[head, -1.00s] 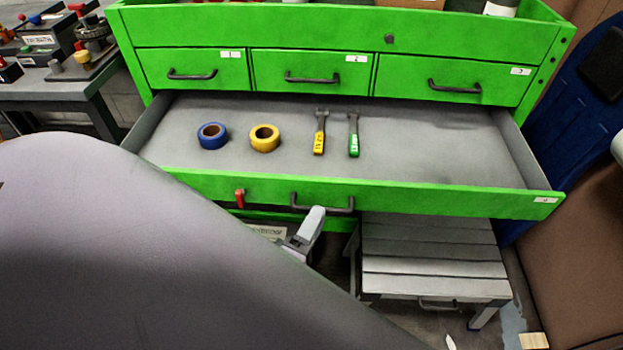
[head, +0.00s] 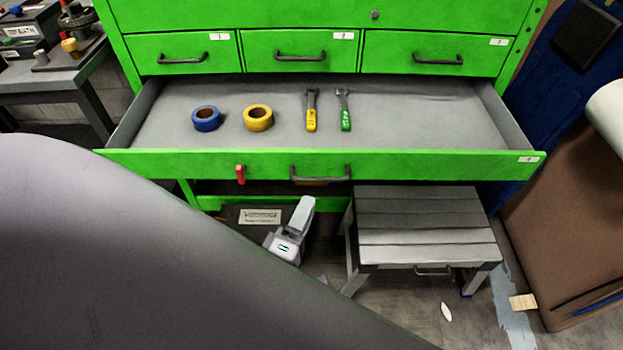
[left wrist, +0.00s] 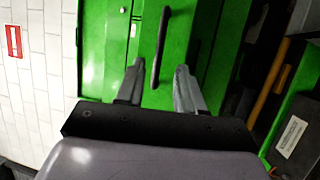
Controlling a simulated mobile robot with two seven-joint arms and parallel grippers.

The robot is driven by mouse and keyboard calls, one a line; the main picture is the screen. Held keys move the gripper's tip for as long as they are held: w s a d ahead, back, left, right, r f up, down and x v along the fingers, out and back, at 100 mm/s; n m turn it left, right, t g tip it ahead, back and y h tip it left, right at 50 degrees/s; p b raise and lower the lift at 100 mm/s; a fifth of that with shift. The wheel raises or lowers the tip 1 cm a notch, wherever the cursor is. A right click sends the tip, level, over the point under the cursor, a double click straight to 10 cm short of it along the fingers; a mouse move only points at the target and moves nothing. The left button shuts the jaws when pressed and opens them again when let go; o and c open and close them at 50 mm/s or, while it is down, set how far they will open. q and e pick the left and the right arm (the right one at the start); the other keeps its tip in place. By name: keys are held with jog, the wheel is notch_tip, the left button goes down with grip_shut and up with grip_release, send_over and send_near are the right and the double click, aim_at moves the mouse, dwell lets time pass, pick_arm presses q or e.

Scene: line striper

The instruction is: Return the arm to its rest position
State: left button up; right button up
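My left gripper (head: 303,208) shows below the front of the open green drawer (head: 420,165), partly hidden by my large grey arm. In the left wrist view its two grey fingers (left wrist: 160,82) are spread apart with nothing between them. A dark bar handle (left wrist: 161,45) on a green front lies beyond the fingertips, apart from them. In the head view the drawer's handle (head: 320,175) is free of the gripper. My right gripper is in neither view.
The drawer holds a blue tape roll (head: 206,118), a yellow tape roll (head: 258,117) and two tools, one yellow-handled (head: 311,112), one green-handled (head: 345,112). A grey slatted step stool (head: 425,220) stands below right. A brown padded surface (head: 560,230) is at the right.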

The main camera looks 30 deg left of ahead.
pick_arm(q)
jog(key=s+d+f+m+g+h+p, duration=0.1)
jog(key=s+m+g, duration=0.3)
jog(key=m, duration=0.6)
jog(key=s+d+f+m+g+h+p, duration=0.1)
jog(key=s+m+g+h+p, duration=0.3)
jog(key=m, duration=0.7)
jog(key=shift+s+d+f+g, duration=0.15)
jog(key=shift+s+f+g, duration=0.65)
jog(key=shift+s, duration=0.25)
